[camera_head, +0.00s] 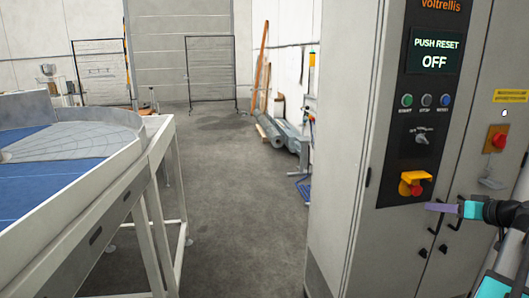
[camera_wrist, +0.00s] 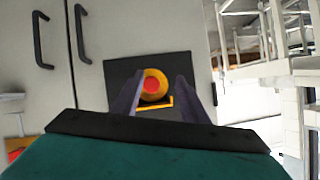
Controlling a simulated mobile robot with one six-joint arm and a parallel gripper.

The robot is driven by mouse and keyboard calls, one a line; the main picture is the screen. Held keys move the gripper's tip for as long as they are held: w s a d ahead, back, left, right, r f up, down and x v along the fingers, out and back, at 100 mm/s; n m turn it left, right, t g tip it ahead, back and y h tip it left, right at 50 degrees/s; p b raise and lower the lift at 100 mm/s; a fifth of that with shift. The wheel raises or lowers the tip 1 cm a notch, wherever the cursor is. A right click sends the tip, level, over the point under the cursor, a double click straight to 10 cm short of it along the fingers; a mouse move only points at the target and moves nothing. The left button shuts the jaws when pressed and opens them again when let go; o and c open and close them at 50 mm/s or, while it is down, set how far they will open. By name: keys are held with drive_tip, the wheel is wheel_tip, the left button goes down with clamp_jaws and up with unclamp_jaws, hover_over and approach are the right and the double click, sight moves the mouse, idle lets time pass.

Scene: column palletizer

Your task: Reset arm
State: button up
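My gripper (camera_head: 430,207), with purple fingers, points left in front of the grey control cabinet (camera_head: 340,150) in the head view. In the wrist view my gripper's two fingers (camera_wrist: 160,82) stand apart, with nothing held between them. A red and yellow knob (camera_head: 411,188) with a yellow guard sits low on the cabinet's black panel. In the wrist view the knob (camera_wrist: 152,86) shows between the fingers, beyond the tips; the exact gap cannot be told. The display (camera_head: 435,52) reads "PUSH RESET OFF". Green, grey and blue buttons (camera_head: 426,100) and a rotary switch (camera_head: 422,138) are below it.
A red switch on a yellow box (camera_head: 497,139) is on the cabinet's right side. Black door handles (camera_head: 443,248) stick out below the panel. A white-framed table (camera_head: 120,190) with a blue surface stands at left. Open floor (camera_head: 225,200) lies between.

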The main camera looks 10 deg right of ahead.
drive_tip(key=w+a+f+g+y, duration=0.1)
drive_tip(key=w+a+f, duration=0.25)
drive_tip(key=f, duration=0.35)
drive_tip(key=w+a+f+g+y, duration=0.1)
drive_tip(key=w+a+f, duration=0.1)
drive_tip(key=a+f, duration=0.3)
drive_tip(key=w+a+f+g+y, duration=0.1)
drive_tip(key=a+f+g, duration=0.2)
drive_tip(key=a+f, duration=0.95)
drive_tip(key=w+a+f+g+y, duration=0.1)
drive_tip(key=a+f+g, duration=0.3)
drive_tip(key=a+f, duration=0.9)
drive_tip(key=s+a+f+g, duration=0.3)
drive_tip(key=s+a+f, duration=0.35)
drive_tip(key=f, duration=0.35)
drive_tip(key=s+a+f+g, duration=0.2)
drive_tip(key=s+a+f, duration=0.45)
drive_tip(key=f, duration=0.25)
drive_tip(key=s+a+f+n+g+h, duration=0.1)
drive_tip(key=s+a+f+g+h, duration=0.1)
drive_tip(key=s, duration=0.6)
drive_tip(key=s+a+f+n+g+h, duration=0.1)
drive_tip(key=s+a+f+g+h, duration=0.1)
drive_tip(key=s+a+f, duration=0.3)
drive_tip(key=s+f, duration=0.2)
drive_tip(key=s, duration=0.2)
drive_tip(key=shift+s+a+n+h, duration=0.2)
drive_tip(key=shift+s+n+h, duration=0.05)
drive_tip(key=shift+n+h, duration=0.05)
